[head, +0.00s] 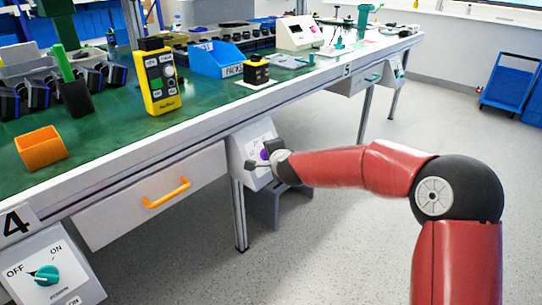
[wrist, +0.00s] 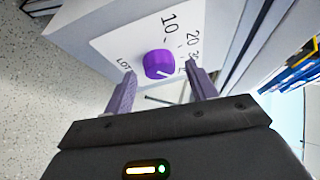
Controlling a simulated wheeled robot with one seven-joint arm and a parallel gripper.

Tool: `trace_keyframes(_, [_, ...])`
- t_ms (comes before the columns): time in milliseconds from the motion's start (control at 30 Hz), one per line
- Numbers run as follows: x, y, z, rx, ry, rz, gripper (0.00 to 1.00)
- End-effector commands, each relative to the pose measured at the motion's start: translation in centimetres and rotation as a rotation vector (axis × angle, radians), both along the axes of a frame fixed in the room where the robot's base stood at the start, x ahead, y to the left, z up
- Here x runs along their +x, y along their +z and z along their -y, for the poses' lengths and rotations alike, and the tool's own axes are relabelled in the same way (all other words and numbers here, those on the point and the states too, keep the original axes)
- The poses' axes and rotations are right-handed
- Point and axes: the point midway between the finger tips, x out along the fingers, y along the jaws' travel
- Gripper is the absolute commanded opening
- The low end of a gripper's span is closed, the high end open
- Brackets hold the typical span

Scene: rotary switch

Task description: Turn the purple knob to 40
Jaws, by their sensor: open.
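The purple knob (wrist: 158,64) sits on a white dial plate (wrist: 142,38) in the wrist view. The marks 10 and 20 are readable; further marks on the right are partly hidden by a finger. A pale pointer line shows on the knob's near face, slanting toward the lower right; its exact reading is unclear. My gripper (wrist: 161,69) is open, with one finger on each side of the knob and visible gaps between. In the head view, the knob (head: 264,154) is a small purple patch on the grey box under the bench, partly hidden by my gripper (head: 262,157).
A green-topped workbench (head: 110,140) runs above the box, with a drawer with an orange handle (head: 167,193) to the left. A teal OFF/ON knob (head: 47,275) is at lower left. Bench legs (head: 239,215) stand close by.

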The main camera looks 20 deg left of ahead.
Motion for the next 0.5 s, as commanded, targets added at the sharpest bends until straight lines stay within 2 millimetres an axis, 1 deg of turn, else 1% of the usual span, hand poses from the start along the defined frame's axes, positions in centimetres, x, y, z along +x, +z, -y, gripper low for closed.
trace_keyframes(167, [-1.7, 1.0, 1.3, -0.002, -0.001, 0.005, 0.57])
trace_keyframes(333, [-3.9, 2.1, 2.8, -0.003, 0.0, 0.004, 0.57])
trace_keyframes(500, [-5.2, 2.9, 3.7, -0.001, -0.001, 0.002, 0.57])
